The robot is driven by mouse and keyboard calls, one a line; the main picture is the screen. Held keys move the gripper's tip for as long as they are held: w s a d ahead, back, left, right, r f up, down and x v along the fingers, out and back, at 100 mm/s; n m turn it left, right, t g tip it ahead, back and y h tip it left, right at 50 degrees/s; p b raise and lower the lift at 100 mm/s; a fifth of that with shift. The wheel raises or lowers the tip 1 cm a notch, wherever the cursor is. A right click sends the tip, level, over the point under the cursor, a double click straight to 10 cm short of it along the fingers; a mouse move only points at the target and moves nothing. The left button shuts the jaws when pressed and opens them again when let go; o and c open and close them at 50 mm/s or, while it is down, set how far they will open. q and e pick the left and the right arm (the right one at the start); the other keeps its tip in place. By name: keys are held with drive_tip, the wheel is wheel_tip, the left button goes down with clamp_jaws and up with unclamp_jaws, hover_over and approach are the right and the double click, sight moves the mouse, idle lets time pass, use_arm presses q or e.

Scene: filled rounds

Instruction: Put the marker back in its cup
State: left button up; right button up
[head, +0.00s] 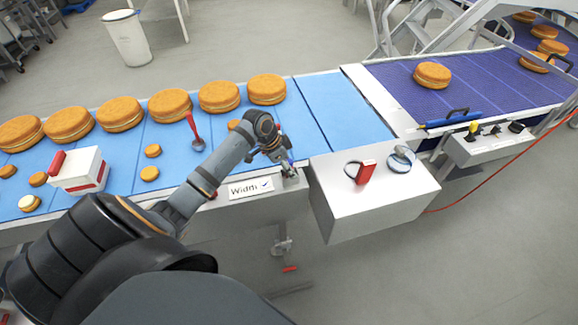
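A small grey metallic holder (290,173), possibly the cup, is right at the fingertips on the edge. A thin, dark bluish piece, possibly the marker, shows at the fingertips; I cannot tell whether it is held or in the holder. My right gripper is not in view.
Several round cakes (170,105) line the blue conveyor (340,105); small rounds lie nearer.

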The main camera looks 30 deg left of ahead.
use_arm(q)
drive_tip(key=shift+r, duration=0.25)
drive_tip(key=b+v, duration=0.2)
drive_tip(key=v, duration=1)
drive_tip(key=shift+f, duration=0.1)
